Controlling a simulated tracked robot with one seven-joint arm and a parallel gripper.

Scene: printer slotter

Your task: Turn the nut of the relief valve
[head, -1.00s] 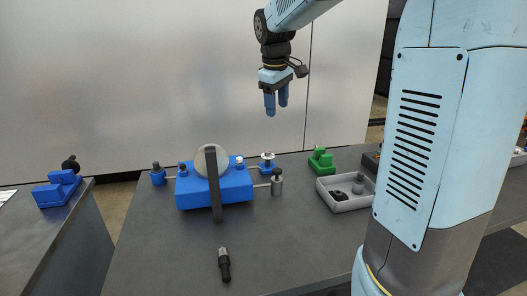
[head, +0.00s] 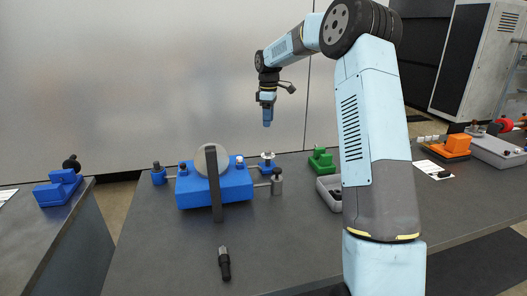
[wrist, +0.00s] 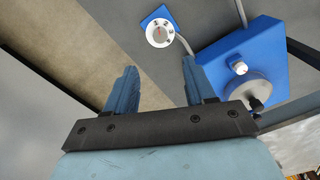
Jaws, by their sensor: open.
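A small blue-based fitting with a pale round top (head: 267,161) stands on the bench, right of the large blue block (head: 240,191). It may be the relief valve; I cannot tell for sure. In the wrist view its pale top with dark marks (wrist: 160,33) shows on a blue plate, beyond my finger gap. My gripper (head: 267,122) hangs above and behind the bench items, fingers down, apart from the fitting. In the wrist view my gripper (wrist: 158,70) is open and empty.
The large block carries a grey disc and an upright dark bar (head: 214,182). A grey cylinder (head: 277,182) stands beside it. A black tool (head: 224,263) lies in front. A green fixture (head: 321,160) and grey tray (head: 327,189) stand to the right. The front bench is mostly clear.

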